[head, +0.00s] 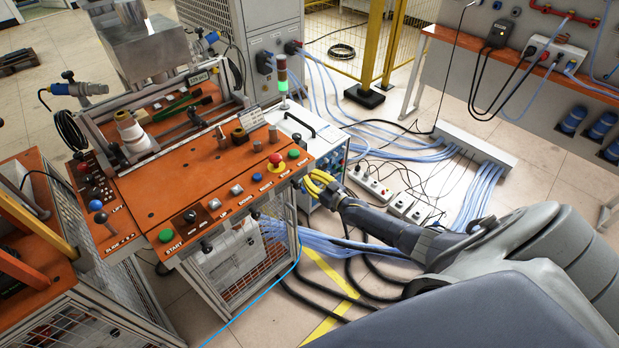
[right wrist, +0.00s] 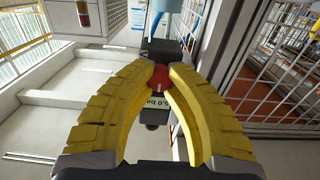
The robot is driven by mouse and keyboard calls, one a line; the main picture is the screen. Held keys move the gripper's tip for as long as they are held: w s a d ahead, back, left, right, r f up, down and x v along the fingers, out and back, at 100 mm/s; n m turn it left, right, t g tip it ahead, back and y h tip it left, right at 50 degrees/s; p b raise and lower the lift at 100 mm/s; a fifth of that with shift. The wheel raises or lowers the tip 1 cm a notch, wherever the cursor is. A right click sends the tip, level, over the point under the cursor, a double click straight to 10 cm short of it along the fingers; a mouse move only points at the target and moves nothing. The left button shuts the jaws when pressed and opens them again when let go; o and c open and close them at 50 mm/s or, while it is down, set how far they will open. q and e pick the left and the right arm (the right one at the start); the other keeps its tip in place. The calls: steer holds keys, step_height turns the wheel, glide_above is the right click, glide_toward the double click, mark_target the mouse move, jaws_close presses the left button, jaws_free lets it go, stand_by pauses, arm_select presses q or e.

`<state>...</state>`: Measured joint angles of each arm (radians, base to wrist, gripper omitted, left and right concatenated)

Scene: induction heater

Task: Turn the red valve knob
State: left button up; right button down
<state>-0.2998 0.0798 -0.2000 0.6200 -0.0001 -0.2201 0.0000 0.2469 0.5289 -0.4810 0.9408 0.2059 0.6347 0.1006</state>
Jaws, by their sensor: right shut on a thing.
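In the right wrist view, the red valve knob (right wrist: 159,79) sits between the tips of the yellow fingers of my right gripper (right wrist: 160,70). The fingers are closed in on it from both sides and cover part of it. A dark fitting and a label reading "5.0 ba" (right wrist: 157,103) show just behind it. In the head view, my right gripper (head: 318,183) is at the right side of the orange control console (head: 150,198), low beside its front right corner. The knob is hidden there by the gripper. My left gripper is not in view.
The console top carries several coloured buttons and a red emergency stop (head: 276,160). A white box (head: 292,120) with a handle stands behind the gripper. Power strips (head: 370,184) and blue cables (head: 485,190) lie on the floor to the right.

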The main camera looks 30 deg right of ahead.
steer(key=c, duration=1.1)
jaws_free()
steer(key=s+d, duration=0.2)
steer(key=s, duration=0.9)
steer(key=shift+s+d, duration=0.15)
steer(key=shift+s, duration=0.25)
